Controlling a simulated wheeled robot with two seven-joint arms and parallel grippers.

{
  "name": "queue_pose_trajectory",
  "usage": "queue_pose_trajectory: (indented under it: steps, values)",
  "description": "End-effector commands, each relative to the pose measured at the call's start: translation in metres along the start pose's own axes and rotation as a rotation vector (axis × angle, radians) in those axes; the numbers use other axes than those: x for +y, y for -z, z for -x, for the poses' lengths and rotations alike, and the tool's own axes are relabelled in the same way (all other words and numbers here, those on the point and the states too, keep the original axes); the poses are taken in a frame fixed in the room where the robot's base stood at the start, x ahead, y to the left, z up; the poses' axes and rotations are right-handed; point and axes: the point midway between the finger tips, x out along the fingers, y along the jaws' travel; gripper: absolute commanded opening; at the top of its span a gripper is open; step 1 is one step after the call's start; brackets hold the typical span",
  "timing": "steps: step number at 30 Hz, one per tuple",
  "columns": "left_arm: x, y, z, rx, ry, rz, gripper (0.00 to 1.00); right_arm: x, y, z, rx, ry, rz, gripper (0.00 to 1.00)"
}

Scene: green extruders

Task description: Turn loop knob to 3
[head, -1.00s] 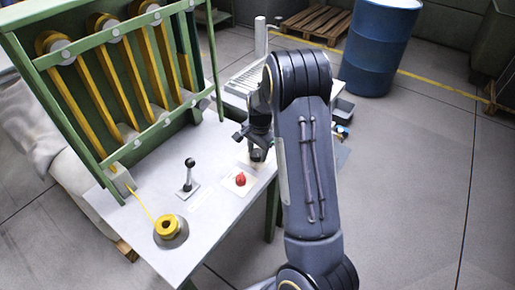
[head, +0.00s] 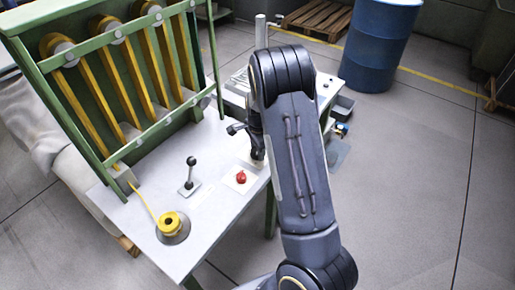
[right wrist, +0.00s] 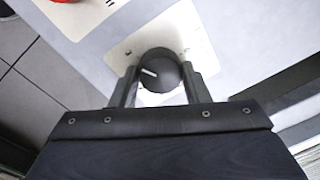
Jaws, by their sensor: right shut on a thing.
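The loop knob (right wrist: 159,71) is round and black with a white pointer line, on a pale plate (right wrist: 124,52) in the right wrist view. The pointer aims to the upper left there. My right gripper (right wrist: 160,80) has one finger on each side of the knob and is shut on it. In the head view my right gripper (head: 257,155) is at the right edge of the white table, and my arm and gripper mostly hide the knob. My left gripper is in neither view now.
A red button (head: 241,177) sits on the table (head: 215,215) close to the gripper. A black lever (head: 191,172) and a yellow spool (head: 172,224) stand to the left. A green frame (head: 75,130) with yellow strips rises behind. A blue barrel (head: 376,45) stands on the floor.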

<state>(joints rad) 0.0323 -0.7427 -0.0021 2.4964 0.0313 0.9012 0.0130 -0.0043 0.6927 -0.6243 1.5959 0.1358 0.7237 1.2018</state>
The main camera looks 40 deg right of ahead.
Motion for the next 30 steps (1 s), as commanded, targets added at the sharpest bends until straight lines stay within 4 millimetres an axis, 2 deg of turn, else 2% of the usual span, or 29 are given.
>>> queue_pose_trajectory:
  steps: [5,6,10,20,30]
  values:
    - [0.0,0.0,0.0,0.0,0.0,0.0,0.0,-0.001,-0.001,0.0,-0.002,0.002,-0.003,0.19]
    - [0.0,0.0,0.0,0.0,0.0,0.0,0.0,-0.001,-0.001,0.0,-0.002,0.002,-0.003,0.47]
    - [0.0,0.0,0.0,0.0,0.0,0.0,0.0,-0.001,0.0,0.0,-0.001,0.002,-0.002,0.64]
    - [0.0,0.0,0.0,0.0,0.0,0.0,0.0,-0.001,0.0,0.004,-0.001,0.002,0.0,0.64]
    - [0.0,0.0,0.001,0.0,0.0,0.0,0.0,-0.001,0.0,0.057,-0.001,0.006,0.0,0.64]
